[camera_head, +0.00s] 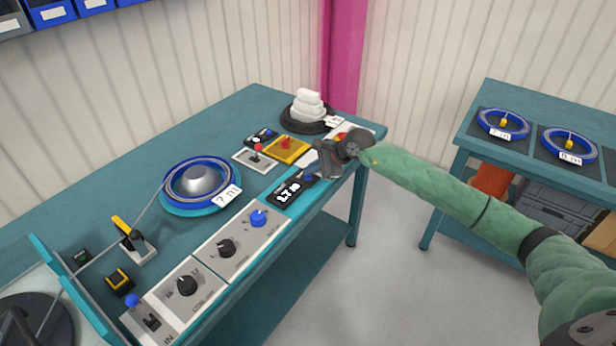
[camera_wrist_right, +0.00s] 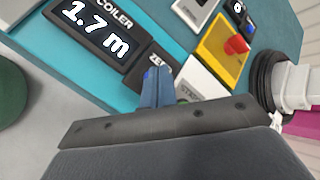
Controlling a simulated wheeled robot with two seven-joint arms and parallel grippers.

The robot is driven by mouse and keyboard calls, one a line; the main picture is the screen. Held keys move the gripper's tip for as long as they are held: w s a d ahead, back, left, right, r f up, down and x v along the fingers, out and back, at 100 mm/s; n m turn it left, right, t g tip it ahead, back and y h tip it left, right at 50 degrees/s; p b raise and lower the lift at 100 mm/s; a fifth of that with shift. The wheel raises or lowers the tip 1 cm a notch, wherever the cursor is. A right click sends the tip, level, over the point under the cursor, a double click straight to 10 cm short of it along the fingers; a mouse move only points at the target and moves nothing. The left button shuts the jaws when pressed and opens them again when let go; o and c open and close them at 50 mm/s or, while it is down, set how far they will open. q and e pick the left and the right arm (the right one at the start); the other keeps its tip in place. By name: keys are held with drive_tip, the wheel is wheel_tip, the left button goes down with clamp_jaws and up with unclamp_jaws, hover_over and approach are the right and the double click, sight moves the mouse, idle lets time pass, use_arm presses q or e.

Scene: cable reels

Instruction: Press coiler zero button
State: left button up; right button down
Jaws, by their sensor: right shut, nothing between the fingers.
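The coiler display (camera_head: 290,191) is a black panel at the right edge of the teal workbench. It reads 1.7 m in the right wrist view (camera_wrist_right: 95,28). Beside it is the dark zero panel (camera_wrist_right: 159,62), its label partly covered. My right gripper (camera_head: 315,170) is shut and empty, fingers pointing down at this panel. In the right wrist view its fingertips (camera_wrist_right: 155,80) are over the panel, with a small blue spot showing at their tip. The zero button is mostly hidden behind the fingers, and I cannot tell whether they touch it. My left gripper is out of view.
A yellow panel with a red button (camera_head: 287,148) and a red-knobbed lever (camera_head: 257,150) lie behind the display. A blue cable reel (camera_head: 200,184) sits mid-bench. Knob panels (camera_head: 228,250) line the front edge. Another table (camera_head: 470,120) with reels stands right, across open floor.

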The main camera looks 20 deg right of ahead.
drive_tip(key=shift+f+b, duration=0.4)
drive_tip(key=shift+b, duration=0.05)
idle(0.5)
idle(0.4)
drive_tip(key=shift+r, duration=0.8)
drive_tip(key=shift+r, duration=0.1)
wheel_tip(320, 180, up, 5)
drive_tip(key=shift+f+p, duration=0.1)
drive_tip(key=shift+p, duration=0.2)
idle(0.9)
